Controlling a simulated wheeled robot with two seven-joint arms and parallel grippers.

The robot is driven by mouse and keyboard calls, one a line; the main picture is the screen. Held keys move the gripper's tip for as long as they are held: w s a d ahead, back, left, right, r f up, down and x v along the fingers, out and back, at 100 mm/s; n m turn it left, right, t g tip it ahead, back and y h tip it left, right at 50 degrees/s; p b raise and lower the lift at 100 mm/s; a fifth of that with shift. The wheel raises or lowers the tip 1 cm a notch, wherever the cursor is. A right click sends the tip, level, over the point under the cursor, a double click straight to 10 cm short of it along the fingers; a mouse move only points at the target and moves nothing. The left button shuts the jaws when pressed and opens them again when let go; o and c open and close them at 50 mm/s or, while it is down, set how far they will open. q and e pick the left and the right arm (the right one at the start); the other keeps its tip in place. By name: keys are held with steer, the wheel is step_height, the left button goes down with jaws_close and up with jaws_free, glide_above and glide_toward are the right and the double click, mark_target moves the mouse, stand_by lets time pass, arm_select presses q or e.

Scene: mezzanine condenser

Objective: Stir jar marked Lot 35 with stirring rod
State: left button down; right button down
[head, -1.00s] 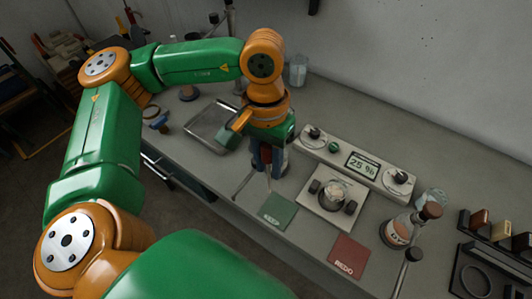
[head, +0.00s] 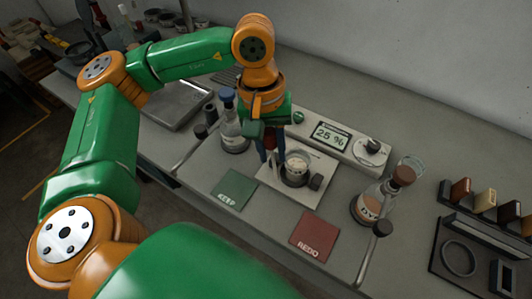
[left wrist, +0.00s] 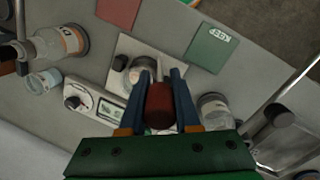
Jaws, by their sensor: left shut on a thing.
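My left gripper (head: 270,152) points down beside the stirring plate and is shut on a dark red handle, which I take for the stirring rod (left wrist: 159,106). A thin shaft seems to run on from the handle in the left wrist view; its tip is unclear. A small open glass jar (head: 297,168) with pale contents sits on the plate, just right of the fingers; it also shows in the left wrist view (left wrist: 142,72). A blue-stoppered jar (head: 233,134) stands left of the gripper. A brown-stoppered jar (head: 371,204) stands at the right. I cannot read any lot number.
The white plate (head: 272,185) has dark clamps around the jar. A control box (head: 345,145) reading 25 % stands behind it. A green KEEP mat (head: 234,190) and a red REDO mat (head: 315,235) lie in front. A metal tray (head: 180,105) is at left, a dark rack (head: 470,255) at right.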

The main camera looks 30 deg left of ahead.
arm_select(q)
steer(key=w+d+r+n+t+p, duration=0.25)
steer(key=w+r+n+p, duration=0.2)
steer(key=r+n, duration=0.6)
step_height(320, 180, down, 16)
steer(key=n+b, duration=0.2)
steer(key=b, duration=0.3)
steer(key=n+b, duration=0.2)
steer(key=b, duration=0.4)
steer(key=shift+d+r+y, duration=0.15)
steer(key=shift+y, duration=0.25)
steer(key=shift+s+r, duration=0.1)
steer(key=shift+s, duration=0.2)
